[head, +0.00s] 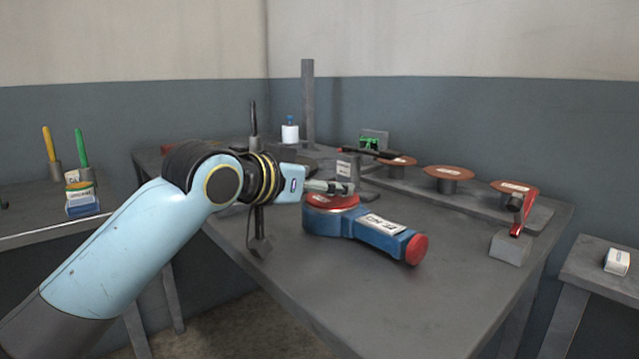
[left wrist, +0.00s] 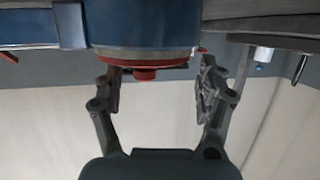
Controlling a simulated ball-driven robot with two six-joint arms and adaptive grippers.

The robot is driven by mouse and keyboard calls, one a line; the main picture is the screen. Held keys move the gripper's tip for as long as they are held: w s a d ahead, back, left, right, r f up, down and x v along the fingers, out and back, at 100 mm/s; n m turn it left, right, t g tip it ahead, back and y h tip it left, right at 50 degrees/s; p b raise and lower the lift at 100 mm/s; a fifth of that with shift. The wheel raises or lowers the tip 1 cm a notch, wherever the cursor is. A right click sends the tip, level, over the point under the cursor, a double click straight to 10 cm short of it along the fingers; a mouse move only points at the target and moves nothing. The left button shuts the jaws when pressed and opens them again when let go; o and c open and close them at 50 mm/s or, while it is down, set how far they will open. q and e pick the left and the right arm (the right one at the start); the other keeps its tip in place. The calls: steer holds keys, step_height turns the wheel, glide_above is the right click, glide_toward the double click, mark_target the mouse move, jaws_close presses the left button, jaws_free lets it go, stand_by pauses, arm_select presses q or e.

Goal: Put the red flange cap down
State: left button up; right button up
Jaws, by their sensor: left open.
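The red flange cap (head: 331,201) lies flat on the round end of a blue pump-like body (head: 346,224) on the grey table. It also shows in the left wrist view (left wrist: 143,63), with its small red knob, against the blue body. My left gripper (head: 340,187) is just above the cap in the head view. In the left wrist view its two fingers (left wrist: 157,84) stand apart on either side of the knob, with visible gaps. The gripper's tips partly cover the cap in the head view. My right gripper is in neither view.
The blue body has another red end (head: 416,249). At the back right, several brown-red discs (head: 448,172) stand on a grey rack. A red-handled tool (head: 523,212) stands on a block at the right. The table's front right is clear.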

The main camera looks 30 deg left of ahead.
arm_select(q)
steer(key=shift+r, duration=0.2)
steer(key=p+v, duration=0.4)
steer(key=v, duration=0.8)
steer(key=shift+f, duration=0.1)
